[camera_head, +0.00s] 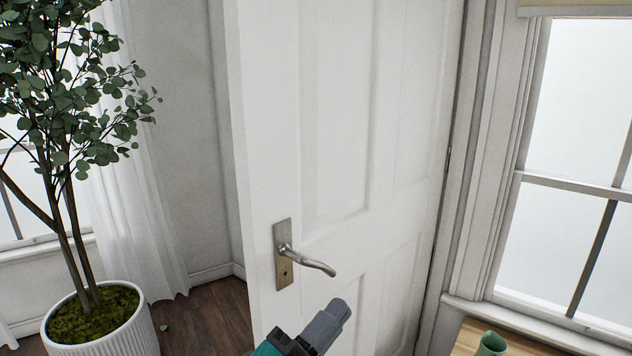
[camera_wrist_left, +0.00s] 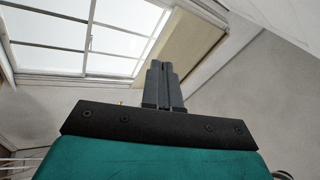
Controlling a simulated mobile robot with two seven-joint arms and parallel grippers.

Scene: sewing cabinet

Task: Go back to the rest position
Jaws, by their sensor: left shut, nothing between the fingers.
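My left gripper (camera_head: 333,318) comes in at the bottom middle of the head view, with dark grey fingers and a teal body. It is shut and empty, a little below and to the right of the door handle (camera_head: 308,260), and looks apart from it. The left wrist view shows the two fingers (camera_wrist_left: 163,84) pressed together with nothing between them. My right gripper is in neither view.
A white panelled door (camera_head: 340,110) stands open in the middle. A potted plant (camera_head: 105,325) is at the left. At the lower right are a wooden surface (camera_head: 468,338) and a green cup (camera_head: 491,344), beneath a window (camera_head: 570,150). Wooden floor (camera_head: 205,315) shows between plant and door.

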